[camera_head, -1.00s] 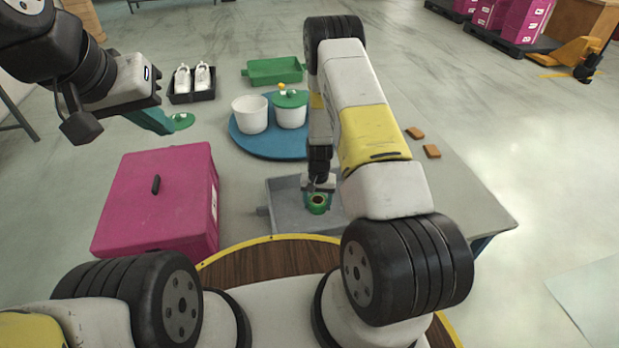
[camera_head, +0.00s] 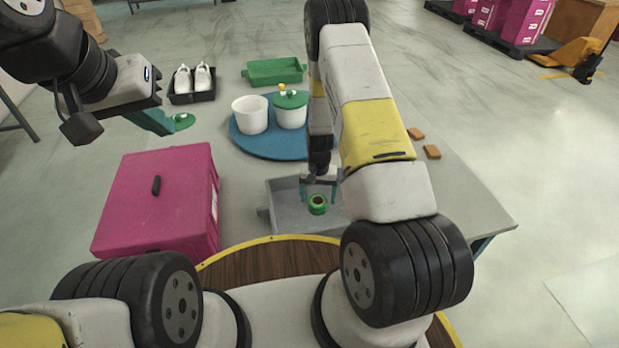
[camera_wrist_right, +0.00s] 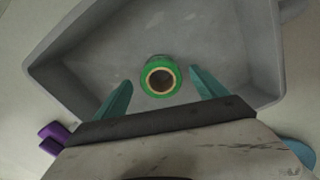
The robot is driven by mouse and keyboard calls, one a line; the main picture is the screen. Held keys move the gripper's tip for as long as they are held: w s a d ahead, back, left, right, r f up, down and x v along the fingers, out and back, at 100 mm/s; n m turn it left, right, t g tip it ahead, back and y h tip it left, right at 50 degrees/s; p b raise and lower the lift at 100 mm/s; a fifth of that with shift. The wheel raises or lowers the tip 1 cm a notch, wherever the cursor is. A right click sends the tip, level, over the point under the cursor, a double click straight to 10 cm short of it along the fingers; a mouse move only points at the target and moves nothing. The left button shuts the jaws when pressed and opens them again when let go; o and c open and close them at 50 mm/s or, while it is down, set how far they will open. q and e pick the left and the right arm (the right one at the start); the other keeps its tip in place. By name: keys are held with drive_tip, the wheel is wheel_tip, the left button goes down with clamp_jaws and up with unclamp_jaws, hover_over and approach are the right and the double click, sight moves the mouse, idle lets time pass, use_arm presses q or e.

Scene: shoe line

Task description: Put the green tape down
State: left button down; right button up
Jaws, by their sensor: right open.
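The green tape (camera_head: 317,205) is a small green roll with a tan core. It rests in the grey tray (camera_head: 283,217), and it also shows in the right wrist view (camera_wrist_right: 159,77) on the tray floor. My right gripper (camera_head: 319,190) is open above the tape. In the right wrist view the two teal fingers of my right gripper (camera_wrist_right: 160,88) stand apart on either side of the roll, with gaps between. My left gripper (camera_head: 165,122) is at the upper left over the table, near a green round piece; its finger gap is not clear.
A pink box (camera_head: 160,200) with a black handle stands left of the tray. A blue round mat (camera_head: 262,147) holds a white pot (camera_head: 250,115) and a green-lidded pot (camera_head: 290,112). Behind are a green tray (camera_head: 273,72) and white shoes in a black tray (camera_head: 193,97). Brown blocks (camera_head: 432,152) lie right.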

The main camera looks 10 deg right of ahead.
drive_tip(key=s+a+r+n+t+y, duration=0.1)
drive_tip(key=s+r+t, duration=0.15)
drive_tip(key=r, duration=1.55)
drive_tip(key=s+a+r+t+y, duration=0.1)
drive_tip(key=s+r, duration=0.2)
drive_tip(key=r, duration=1.5)
drive_tip(key=s+r+n+t, duration=0.1)
drive_tip(key=s+r, duration=0.5)
drive_tip(key=s, duration=0.3)
drive_tip(key=s+r+n+t, duration=0.1)
drive_tip(key=s+r, duration=0.6)
drive_tip(key=s, duration=0.2)
drive_tip(key=shift+a+n+t, duration=0.15)
drive_tip(key=shift+n+t, duration=0.2)
drive_tip(key=shift+n, duration=0.05)
